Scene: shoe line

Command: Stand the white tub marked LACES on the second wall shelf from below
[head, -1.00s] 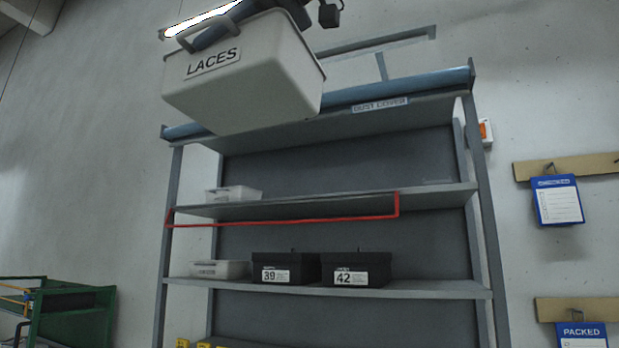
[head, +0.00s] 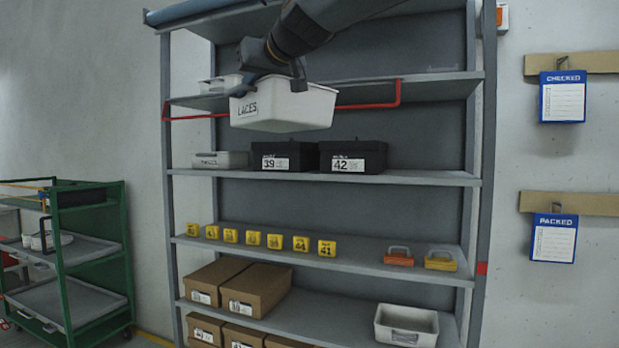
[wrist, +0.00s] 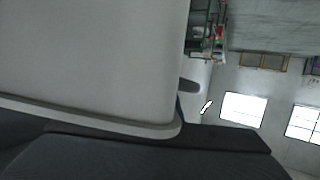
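The white tub marked LACES (head: 290,108) hangs in the air in front of the wall rack, held from above by my gripper (head: 270,74). Its label faces front left, and it looks nearly level. In the wrist view the tub's pale wall and rim (wrist: 90,60) fill the left side, close to the dark gripper. The finger contact is partly hidden. The rack's bottom is cut off, so the full shelf count cannot be told. A low shelf (head: 335,312) holds brown boxes at left and a white-grey tub (head: 406,326) at right, with bare surface between.
A red rail (head: 398,92) sticks out at the upper shelf, close behind the held tub. Black boxes 39 (head: 284,156) and 42 (head: 352,156) stand below it. Yellow number blocks (head: 252,238) line a lower shelf. A green cart (head: 62,250) stands at left.

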